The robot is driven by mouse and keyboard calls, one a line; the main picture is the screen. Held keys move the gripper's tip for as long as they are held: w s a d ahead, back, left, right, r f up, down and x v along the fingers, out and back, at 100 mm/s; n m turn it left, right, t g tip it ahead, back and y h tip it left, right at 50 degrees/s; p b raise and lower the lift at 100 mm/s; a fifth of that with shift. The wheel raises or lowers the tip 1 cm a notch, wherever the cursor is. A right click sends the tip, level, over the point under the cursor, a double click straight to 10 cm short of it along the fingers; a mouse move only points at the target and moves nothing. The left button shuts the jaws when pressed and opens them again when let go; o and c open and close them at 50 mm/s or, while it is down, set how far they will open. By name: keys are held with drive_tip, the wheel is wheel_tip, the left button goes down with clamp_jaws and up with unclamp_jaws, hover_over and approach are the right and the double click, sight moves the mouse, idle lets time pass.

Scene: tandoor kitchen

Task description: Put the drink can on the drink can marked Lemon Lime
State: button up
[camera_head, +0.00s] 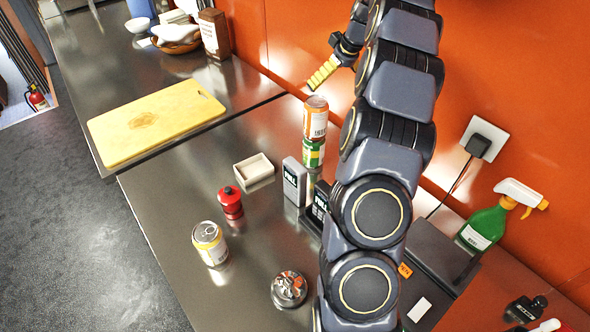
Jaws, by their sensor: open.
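An orange-and-white drink can (315,122) stands upright on top of a green drink can (313,154), and the two look lined up. A silver-and-yellow drink can (209,247) stands upright by itself near the counter's front edge. The print on the cans is too small to read, so I cannot tell which is marked Lemon Lime. My gripper (318,79) is open and empty, with a yellow ribbed finger showing. It appears just above the orange can in the picture, apart from it. The rest of the gripper is partly hidden.
A red shaker (231,203), a white square dish (253,168) and a grey box (294,181) stand near the stacked cans. A metal item (289,290) is at the front. A yellow cutting board (155,121) lies left. A green spray bottle (485,228) stands right.

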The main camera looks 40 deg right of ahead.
drive_tip(key=s+a+r+n+g+y, duration=0.1)
drive_tip(key=s+a+r, duration=0.15)
drive_tip(key=a, duration=1.15)
drive_tip(key=s+a+r+g+y, duration=0.15)
drive_tip(key=s+a, duration=0.25)
drive_tip(key=a, duration=1)
drive_tip(key=s+a+f+g, duration=0.1)
drive_tip(key=s+a, duration=0.2)
drive_tip(key=s, duration=0.4)
drive_tip(key=s+a+f+g+h, duration=0.1)
drive_tip(key=s+a, duration=0.2)
drive_tip(key=s, duration=0.5)
drive_tip(key=s+a+f+m+g+h, duration=0.1)
drive_tip(key=s+a, duration=0.2)
drive_tip(key=s, duration=0.5)
drive_tip(key=shift+a+g, duration=0.25)
drive_tip(key=shift+g, duration=0.1)
drive_tip(key=shift+w+h, duration=0.1)
drive_tip(key=shift+h, duration=0.15)
